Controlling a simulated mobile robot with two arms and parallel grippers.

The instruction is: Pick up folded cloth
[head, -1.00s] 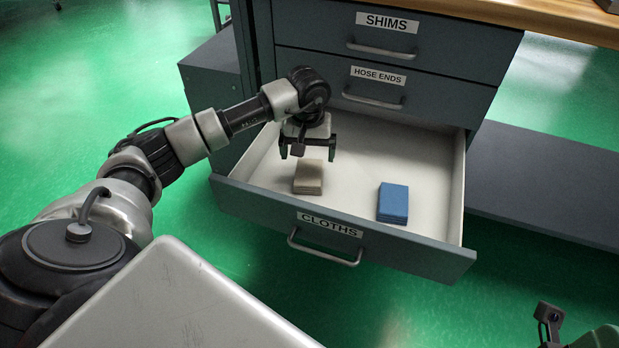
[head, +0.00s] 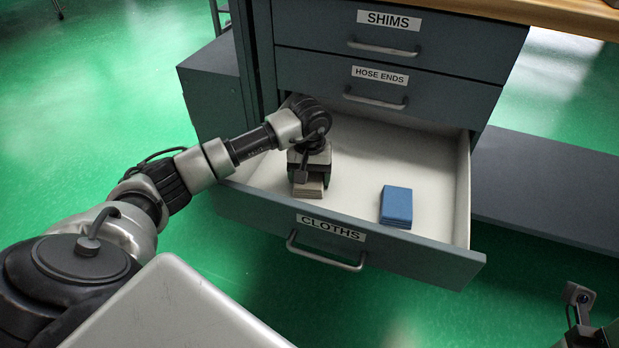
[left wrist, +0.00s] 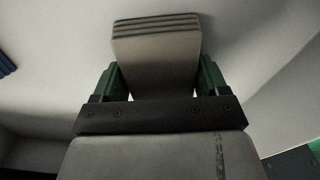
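A beige folded cloth (head: 309,189) lies in the open drawer marked CLOTHS (head: 255,207), in its left part. My left gripper (head: 309,183) is low over it and hides its far part. In the left wrist view the cloth (left wrist: 155,50) shows as a stack of layers between my two green fingers (left wrist: 160,82). The fingers stand apart on either side of it; any contact is hard to make out. A blue folded cloth (head: 396,205) lies to the right in the same drawer. My right gripper (head: 578,300) shows partly at the bottom right, its fingers unclear.
The drawers marked SHIMS (head: 389,20) and HOSE ENDS (head: 380,75) are shut above the open drawer. The drawer floor around the blue cloth is clear. A dark low shelf (head: 545,185) stands to the right.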

